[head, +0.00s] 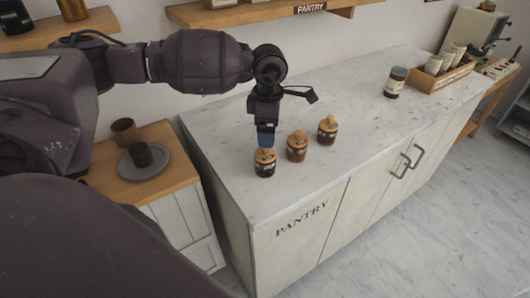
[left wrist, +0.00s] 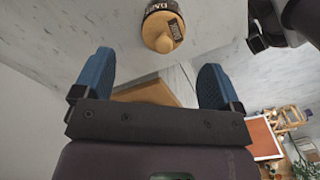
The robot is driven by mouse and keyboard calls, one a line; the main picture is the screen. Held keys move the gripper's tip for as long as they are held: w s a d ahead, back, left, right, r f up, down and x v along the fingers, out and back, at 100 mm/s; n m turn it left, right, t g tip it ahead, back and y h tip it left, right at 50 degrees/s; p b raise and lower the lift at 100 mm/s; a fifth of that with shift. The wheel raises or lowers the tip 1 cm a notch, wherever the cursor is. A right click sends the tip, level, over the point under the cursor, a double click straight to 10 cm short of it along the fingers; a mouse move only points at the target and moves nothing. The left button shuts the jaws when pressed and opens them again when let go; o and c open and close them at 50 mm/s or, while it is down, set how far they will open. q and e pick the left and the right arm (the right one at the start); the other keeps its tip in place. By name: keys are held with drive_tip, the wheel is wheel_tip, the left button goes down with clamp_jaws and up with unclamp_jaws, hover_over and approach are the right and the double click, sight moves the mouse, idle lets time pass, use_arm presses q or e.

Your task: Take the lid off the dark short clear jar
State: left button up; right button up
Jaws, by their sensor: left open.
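Three short jars with wooden lids stand in a row on the pale counter. The nearest-left one (head: 264,170) has dark contents and a knobbed wooden lid (head: 265,155). In the left wrist view, a jar with a dark label that seems to begin "DAR" (left wrist: 157,6) shows its wooden lid and knob (left wrist: 163,32) just beyond the fingertips; it appears to be that same jar. The lid is on. My left gripper (head: 266,143) points down directly above it, with its blue fingers open and empty (left wrist: 157,62).
The middle jar (head: 297,149) and the right jar (head: 327,132) stand close by. A taller jar (head: 396,82) and a wooden crate of jars (head: 441,79) are farther right. A plate (head: 145,172) with a cup is on the left cabinet. Shelves hang above.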

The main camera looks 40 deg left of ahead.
sight(267, 150)
use_arm(q)
drive_tip(key=shift+s+f+p, duration=0.15)
drive_tip(key=shift+f+p, duration=0.1)
drive_tip(key=shift+f, duration=1.45)
drive_tip(key=shift+s+f+p, duration=0.15)
drive_tip(key=shift+f+p, duration=0.05)
drive_tip(key=shift+f, duration=1.5)
drive_tip(key=c, duration=1)
